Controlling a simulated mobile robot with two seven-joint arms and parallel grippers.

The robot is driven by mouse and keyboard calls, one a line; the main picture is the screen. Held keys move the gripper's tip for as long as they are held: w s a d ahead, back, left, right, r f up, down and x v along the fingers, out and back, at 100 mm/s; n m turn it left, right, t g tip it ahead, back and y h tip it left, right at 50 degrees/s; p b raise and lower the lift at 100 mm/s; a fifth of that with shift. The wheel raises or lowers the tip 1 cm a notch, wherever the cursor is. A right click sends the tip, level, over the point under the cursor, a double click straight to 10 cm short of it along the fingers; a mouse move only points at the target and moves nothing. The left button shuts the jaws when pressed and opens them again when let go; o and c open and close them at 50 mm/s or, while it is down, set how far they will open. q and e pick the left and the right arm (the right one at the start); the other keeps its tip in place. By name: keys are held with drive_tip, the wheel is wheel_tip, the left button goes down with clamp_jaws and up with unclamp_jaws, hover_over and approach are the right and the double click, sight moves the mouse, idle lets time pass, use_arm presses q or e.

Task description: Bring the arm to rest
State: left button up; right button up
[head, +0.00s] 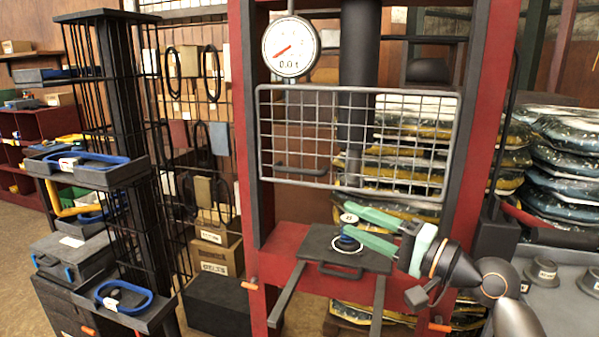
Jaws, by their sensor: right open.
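My right gripper (347,220) has pale green fingers and reaches in from the lower right. Its fingers are apart, pointing left, in front of the red press frame (489,100). A small part (347,240), blue with a white ring around its foot, stands on the dark plate (318,240) of the press. It is at the fingertips and partly covered by them; I cannot tell whether they touch it. My left gripper is not in view.
A grey wire guard (300,130) hangs above the plate, below a round gauge (291,46). A dark rack with trays (100,172) stands at left. Stacked bags (565,170) are behind at right. A grey table (560,305) with round pieces is at lower right.

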drive_tip(key=s+d+f+n+h+p, duration=0.1)
drive_tip(key=s+d+f+h, duration=0.2)
drive_tip(key=f, duration=1.1)
drive_tip(key=s+f+n+h+p, duration=0.1)
drive_tip(key=s+f+h, duration=0.35)
drive_tip(key=f, duration=1.05)
use_arm(q)
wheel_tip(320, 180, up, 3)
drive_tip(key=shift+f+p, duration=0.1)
drive_tip(key=shift+p, duration=0.25)
use_arm(e)
drive_tip(key=s+d+f+n+g+h, duration=0.1)
drive_tip(key=s+f+n+h, duration=0.1)
drive_tip(key=s+f, duration=0.6)
drive_tip(key=s+d+f+n+g+h, duration=0.1)
drive_tip(key=s+f+n, duration=0.3)
drive_tip(key=s+f, duration=0.4)
drive_tip(key=s+d+h, duration=0.1)
drive_tip(key=s, duration=0.3)
drive_tip(key=shift+s+d+g, duration=0.3)
drive_tip(key=shift+h, duration=0.25)
